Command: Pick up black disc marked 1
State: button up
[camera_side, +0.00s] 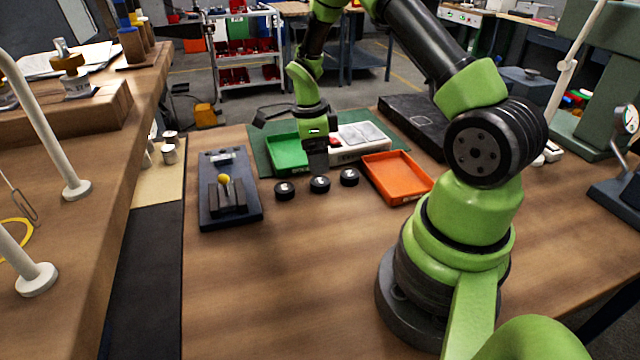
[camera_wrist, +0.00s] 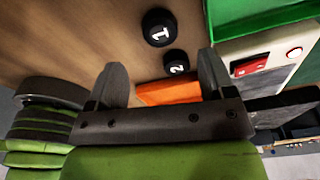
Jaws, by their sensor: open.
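The black disc marked 1 (camera_wrist: 159,27) lies flat on the wooden table, near the top of the wrist view. The black disc marked 2 (camera_wrist: 176,62) lies beside it, closer to the fingers. In the side view a left disc (camera_side: 284,190), a middle disc (camera_side: 319,185) and a right disc (camera_side: 349,177) form a row; their numbers are unreadable there. My gripper (camera_side: 317,170) points down above and behind the middle disc. In the wrist view my gripper (camera_wrist: 162,70) has its fingers apart with nothing held; disc 1 is out ahead of the fingertips.
A green tray (camera_side: 287,153) and a white panel unit (camera_side: 360,141) stand behind the row. An orange tray (camera_side: 397,177) is to the right. A dark fixture with a yellow knob (camera_side: 224,178) is to the left. The table in front of the discs is clear.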

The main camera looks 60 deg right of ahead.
aim_at(320, 181)
jog(key=f, duration=0.6)
jog(key=shift+s+d+f, duration=0.2)
jog(key=shift+f, duration=0.1)
jog(key=c, duration=1.1)
jog(key=shift+r, duration=0.15)
